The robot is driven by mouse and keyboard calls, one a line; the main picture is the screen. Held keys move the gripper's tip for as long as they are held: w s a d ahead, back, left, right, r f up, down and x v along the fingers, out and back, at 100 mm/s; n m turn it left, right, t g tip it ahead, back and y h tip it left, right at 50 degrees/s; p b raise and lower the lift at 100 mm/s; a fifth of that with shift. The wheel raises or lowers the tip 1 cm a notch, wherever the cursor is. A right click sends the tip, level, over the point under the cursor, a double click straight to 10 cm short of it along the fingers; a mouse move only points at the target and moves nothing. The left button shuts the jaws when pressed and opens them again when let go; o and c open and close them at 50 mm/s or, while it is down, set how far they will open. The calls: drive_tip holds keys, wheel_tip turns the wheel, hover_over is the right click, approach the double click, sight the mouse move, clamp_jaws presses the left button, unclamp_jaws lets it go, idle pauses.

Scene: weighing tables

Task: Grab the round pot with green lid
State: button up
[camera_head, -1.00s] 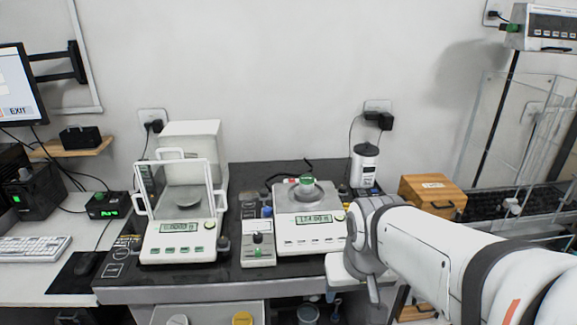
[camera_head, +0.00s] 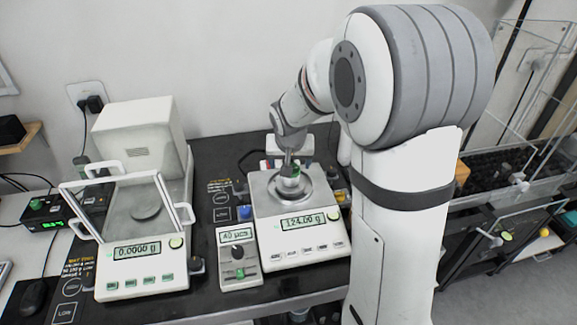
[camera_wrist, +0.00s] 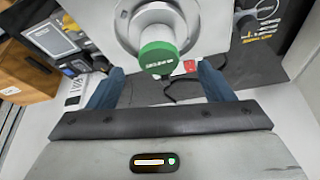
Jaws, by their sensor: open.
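The round pot with the green lid (camera_head: 291,172) stands on the pan of the right balance (camera_head: 297,229), whose display reads about 124.00 g. In the wrist view the green lid (camera_wrist: 158,58) shows from above, just beyond and between the fingers. My gripper (camera_head: 287,160) is directly over the pot in the head view, pointing down. In the wrist view my gripper (camera_wrist: 160,84) is open, with one blue-grey finger on each side and nothing held between them.
The left balance (camera_head: 145,245) has a glass draft shield and reads 0.0000 g. A small control box (camera_head: 239,258) sits between the balances. A wooden box (camera_wrist: 27,72) shows at the left in the wrist view. My arm blocks the right side of the bench.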

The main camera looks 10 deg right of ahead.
drive_tip(key=p+x, duration=0.1)
drive_tip(key=x, duration=0.5)
drive_tip(key=shift+w+f, duration=0.1)
drive_tip(key=shift+f, duration=0.2)
drive_tip(key=c, duration=1.2)
